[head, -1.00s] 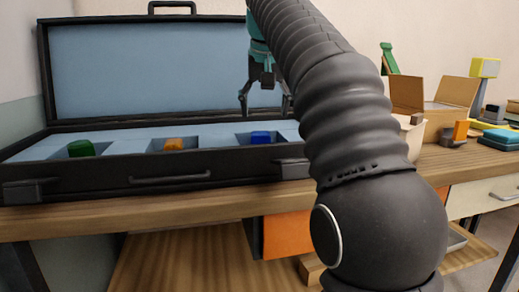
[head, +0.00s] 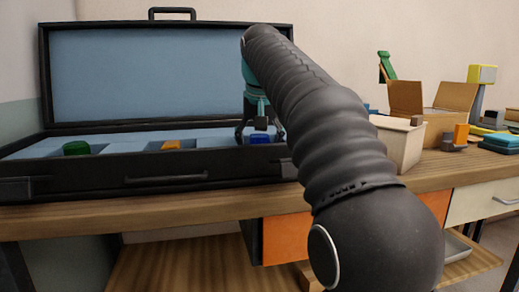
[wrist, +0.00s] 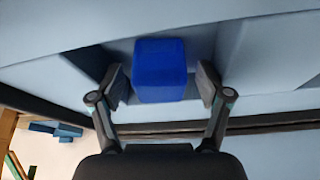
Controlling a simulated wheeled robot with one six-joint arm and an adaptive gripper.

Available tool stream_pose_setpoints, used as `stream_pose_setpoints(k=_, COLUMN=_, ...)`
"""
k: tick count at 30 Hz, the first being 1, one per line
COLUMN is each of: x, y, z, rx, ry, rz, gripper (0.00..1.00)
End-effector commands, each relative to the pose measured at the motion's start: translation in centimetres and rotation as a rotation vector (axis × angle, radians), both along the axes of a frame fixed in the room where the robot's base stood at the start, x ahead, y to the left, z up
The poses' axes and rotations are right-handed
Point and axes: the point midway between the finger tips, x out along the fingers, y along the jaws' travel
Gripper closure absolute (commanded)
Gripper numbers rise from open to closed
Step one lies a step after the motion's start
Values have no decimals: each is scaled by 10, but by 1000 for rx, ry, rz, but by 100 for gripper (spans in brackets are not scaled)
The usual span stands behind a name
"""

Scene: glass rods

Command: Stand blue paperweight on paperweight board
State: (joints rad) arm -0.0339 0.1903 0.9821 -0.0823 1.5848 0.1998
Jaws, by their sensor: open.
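The blue paperweight (head: 260,138) sits in the right-hand recess of the blue foam in the open black case. It also shows as a blue block in the wrist view (wrist: 160,70). My gripper (wrist: 160,84) is open, with one finger on each side of the block and a small gap visible on both sides. In the head view my gripper (head: 260,132) is low over that recess, pointing down. I cannot make out the paperweight board for certain.
The case (head: 120,185) also holds a green block (head: 76,148) and an orange block (head: 171,145) in other recesses. To the right on the wooden bench stand a pale bin (head: 400,148), a cardboard box (head: 440,125) and a yellow-topped stand (head: 481,74).

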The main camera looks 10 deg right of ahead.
Motion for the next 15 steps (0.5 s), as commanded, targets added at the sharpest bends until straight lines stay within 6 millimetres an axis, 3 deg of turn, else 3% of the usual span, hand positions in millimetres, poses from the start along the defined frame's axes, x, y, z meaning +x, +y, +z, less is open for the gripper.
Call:
stream_pose_setpoints(k=2, x=0, y=0, z=1, rx=0, ry=0, rz=0, gripper=23)
stream_pose_setpoints(k=11, x=0, y=0, z=1, rx=0, ry=0, rz=0, gripper=98)
stream_pose_setpoints(k=15, x=0, y=0, z=1, rx=0, ry=-1, rz=0, gripper=100)
